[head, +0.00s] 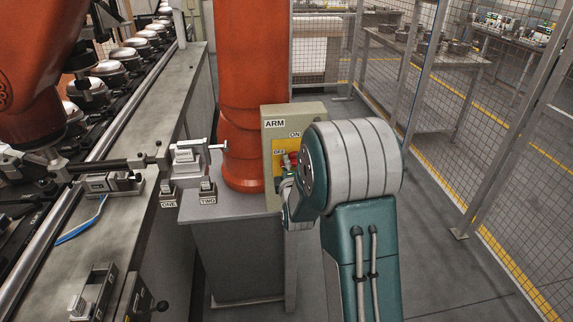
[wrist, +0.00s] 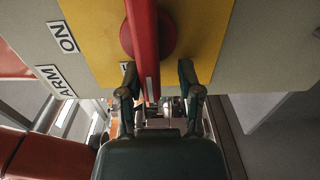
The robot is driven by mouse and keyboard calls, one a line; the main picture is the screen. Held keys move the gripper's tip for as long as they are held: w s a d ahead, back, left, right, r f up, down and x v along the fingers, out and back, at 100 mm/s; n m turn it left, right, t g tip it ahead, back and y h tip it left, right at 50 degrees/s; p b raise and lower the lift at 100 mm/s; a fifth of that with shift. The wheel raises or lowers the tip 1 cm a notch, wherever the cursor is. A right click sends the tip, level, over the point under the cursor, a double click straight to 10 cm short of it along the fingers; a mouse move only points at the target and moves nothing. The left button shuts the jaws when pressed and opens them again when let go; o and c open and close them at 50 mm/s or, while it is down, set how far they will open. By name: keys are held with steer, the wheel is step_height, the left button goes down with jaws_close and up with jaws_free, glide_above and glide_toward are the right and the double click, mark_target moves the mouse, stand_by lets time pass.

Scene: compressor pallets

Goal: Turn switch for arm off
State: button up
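The switch box (head: 310,108) is pale, labelled ARM, with ON and OFF labels around a yellow plate (head: 280,145). The red switch (head: 292,158) is partly hidden by my arm. In the wrist view its red handle (wrist: 146,50) runs from the round red base down the picture, away from the ON label (wrist: 63,37). My gripper (wrist: 158,72) is open, its two fingers on either side of the handle, which lies nearer the left finger. Contact cannot be told. In the head view my gripper (head: 288,190) is mostly hidden behind my arm.
An orange column (head: 240,100) stands just behind and left of the box, on a grey pedestal (head: 235,235). A conveyor bench (head: 130,120) with fixtures fills the left. A mesh fence (head: 490,130) runs along the right, with clear floor before it.

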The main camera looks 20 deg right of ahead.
steer(key=shift+r, duration=0.2)
steer(key=shift+s+a, duration=0.1)
steer(key=shift+s, duration=0.1)
steer(key=v, duration=1.1)
steer(key=shift+s, duration=0.2)
steer(key=shift+a, duration=0.1)
